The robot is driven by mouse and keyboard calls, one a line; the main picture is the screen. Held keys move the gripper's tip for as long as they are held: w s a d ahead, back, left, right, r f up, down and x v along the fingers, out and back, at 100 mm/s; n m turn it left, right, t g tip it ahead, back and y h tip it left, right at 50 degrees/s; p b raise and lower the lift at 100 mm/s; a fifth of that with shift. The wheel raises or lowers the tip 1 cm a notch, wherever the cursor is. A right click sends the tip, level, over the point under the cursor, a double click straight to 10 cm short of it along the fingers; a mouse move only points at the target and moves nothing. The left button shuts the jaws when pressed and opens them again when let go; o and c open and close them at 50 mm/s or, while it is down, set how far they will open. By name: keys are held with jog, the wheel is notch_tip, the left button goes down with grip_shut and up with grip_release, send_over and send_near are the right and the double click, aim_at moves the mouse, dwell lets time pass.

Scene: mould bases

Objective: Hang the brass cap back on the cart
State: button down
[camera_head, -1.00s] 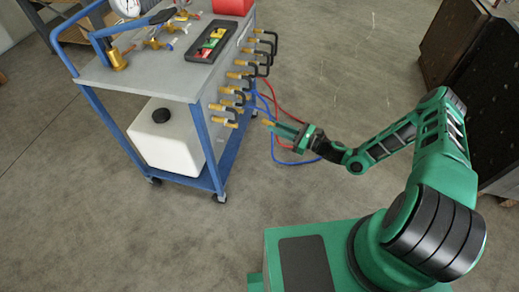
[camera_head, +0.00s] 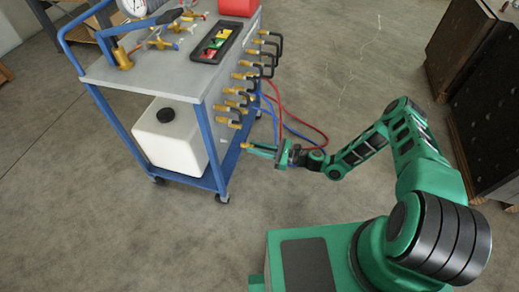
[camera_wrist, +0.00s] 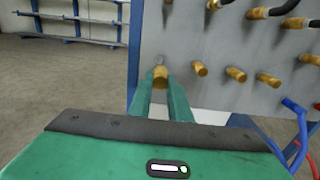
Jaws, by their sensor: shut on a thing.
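The cart (camera_head: 105,72) stands at the upper left in the head view, with a grey side panel that carries several brass fittings. The panel (camera_wrist: 215,40) fills much of the wrist view. My gripper (camera_head: 250,147) is in front of the lower part of this panel. It is shut on the brass cap (camera_wrist: 160,76), which shows between the fingertips in the wrist view. The cap (camera_head: 246,145) is small in the head view. A grey peg or hook tip shows just behind the cap; I cannot tell whether they touch.
Several brass fittings (camera_wrist: 236,74) stick out of the panel to the right of the cap. Red and blue hoses (camera_head: 290,118) hang beside the cart, close to my arm. A white tank (camera_head: 170,135) sits on the lower shelf. Dark cabinets (camera_head: 490,100) stand at the right.

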aim_at(246, 146)
jog(key=shift+x, duration=2.7)
jog(key=shift+x, duration=1.65)
dwell(0.3)
jog(key=c, duration=1.6)
grip_release()
jog(key=shift+s, duration=0.1)
jog(key=shift+o, duration=0.8)
jog(key=shift+o, duration=1.4)
jog(key=shift+s+d, duration=0.1)
jog(key=shift+v, duration=3.4)
jog(key=shift+r, duration=0.1)
